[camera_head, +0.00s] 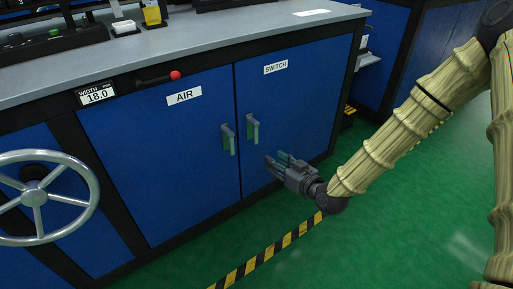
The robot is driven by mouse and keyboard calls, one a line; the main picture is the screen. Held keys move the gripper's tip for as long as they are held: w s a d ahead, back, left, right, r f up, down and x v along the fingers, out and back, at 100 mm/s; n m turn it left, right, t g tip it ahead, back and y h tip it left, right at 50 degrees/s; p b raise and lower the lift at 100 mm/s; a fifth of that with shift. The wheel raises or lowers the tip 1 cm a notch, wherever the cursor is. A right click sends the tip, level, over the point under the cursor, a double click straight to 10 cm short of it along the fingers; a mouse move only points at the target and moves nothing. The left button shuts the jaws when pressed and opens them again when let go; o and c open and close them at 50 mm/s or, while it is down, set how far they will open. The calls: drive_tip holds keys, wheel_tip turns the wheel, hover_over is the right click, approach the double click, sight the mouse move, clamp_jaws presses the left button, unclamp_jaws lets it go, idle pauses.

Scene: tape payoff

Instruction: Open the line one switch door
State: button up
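The blue switch door (293,105) carries a white SWITCH label and looks closed, flush with the cabinet front. Its green-grey handle (253,130) is upright near the door's left edge. My gripper (277,162) is in front of the lower part of this door, below and to the right of the handle and apart from it. The fingers point left toward the handles, with what looks like a gap between them and nothing held. The blue air door (180,150) to the left has its own upright handle (228,139) and also looks closed.
A silver handwheel (36,197) and a width display (97,95) are at the left. A red-knobbed lever (158,78) juts out above the air door. The grey worktop (200,42) overhangs the doors. Green floor (330,250) with a striped line lies clear in front.

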sight(257, 134)
drive_tip(key=shift+n+t+y, duration=0.6)
drive_tip(key=shift+t+y, duration=0.2)
drive_tip(key=shift+t, duration=0.1)
drive_tip(key=b+x, duration=0.3)
drive_tip(key=x, duration=0.1)
drive_tip(key=r+b+x, duration=0.1)
drive_tip(key=b+x, duration=0.1)
drive_tip(key=x, duration=0.2)
drive_tip(key=d+r+b+x, duration=0.1)
drive_tip(key=b+x, duration=0.2)
drive_tip(key=x, duration=0.1)
drive_tip(key=shift+w+r+b, duration=0.15)
drive_tip(key=shift+w+b, duration=0.15)
drive_tip(key=shift+w, duration=0.2)
drive_tip(key=shift+x, duration=0.8)
drive_tip(key=shift+r, duration=0.1)
clamp_jaws()
drive_tip(key=shift+d, duration=0.15)
